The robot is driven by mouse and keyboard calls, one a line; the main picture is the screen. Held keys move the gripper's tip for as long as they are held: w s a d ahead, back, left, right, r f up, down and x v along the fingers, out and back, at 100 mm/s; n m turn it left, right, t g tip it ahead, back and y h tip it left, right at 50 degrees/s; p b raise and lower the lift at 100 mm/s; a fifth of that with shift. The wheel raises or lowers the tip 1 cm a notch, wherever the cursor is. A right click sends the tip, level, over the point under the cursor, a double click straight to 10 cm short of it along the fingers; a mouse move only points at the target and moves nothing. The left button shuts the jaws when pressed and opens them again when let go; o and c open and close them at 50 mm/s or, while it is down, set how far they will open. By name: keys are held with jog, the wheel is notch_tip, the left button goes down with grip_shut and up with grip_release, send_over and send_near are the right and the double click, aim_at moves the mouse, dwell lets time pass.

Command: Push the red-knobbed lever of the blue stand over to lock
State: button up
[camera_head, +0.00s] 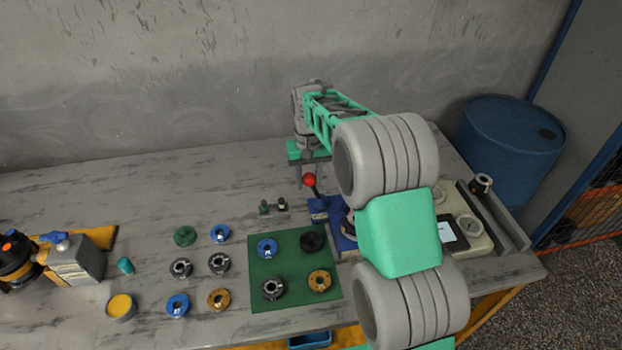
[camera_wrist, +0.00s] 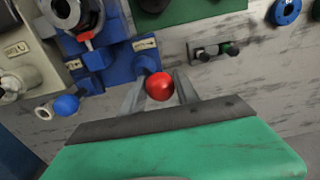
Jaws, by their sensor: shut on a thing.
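The blue stand (camera_head: 319,209) sits on the table, partly hidden behind my arm in the head view; it also shows in the wrist view (camera_wrist: 114,62). Its lever carries a red knob (camera_head: 310,180), standing up at the stand's left side. In the wrist view the red knob (camera_wrist: 159,86) lies between my two fingers, one on each side. My gripper (camera_head: 308,174) is shut on it from the wall side. The lower lever shaft is mostly hidden behind the knob in the wrist view.
A blue-knobbed part (camera_wrist: 67,104) is near the stand. A small dark fixture (camera_head: 273,207) stands left of the lever. A green mat (camera_head: 295,262) with several ring parts lies in front. A beige device (camera_head: 468,236) is at right. The table's back left is clear.

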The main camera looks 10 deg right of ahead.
jog(key=shift+a+f, duration=0.2)
jog(key=shift+a, duration=0.3)
jog(key=shift+o, duration=0.3)
jog(key=shift+a+f, duration=0.1)
jog(key=shift+o, duration=0.3)
jog(key=shift+s+a+f, duration=0.1)
jog(key=shift+a+f, duration=0.15)
jog(key=shift+a, duration=0.25)
jog(key=shift+f, duration=0.1)
jog(key=shift+s+a+f, duration=0.1)
jog(key=shift+f, duration=0.05)
jog(key=o, duration=0.7)
jog(key=shift+a+f, duration=0.1)
jog(key=shift+a, duration=0.1)
jog(key=shift+o, duration=0.2)
jog(key=shift+d, duration=0.15)
jog(key=shift+r, duration=0.3)
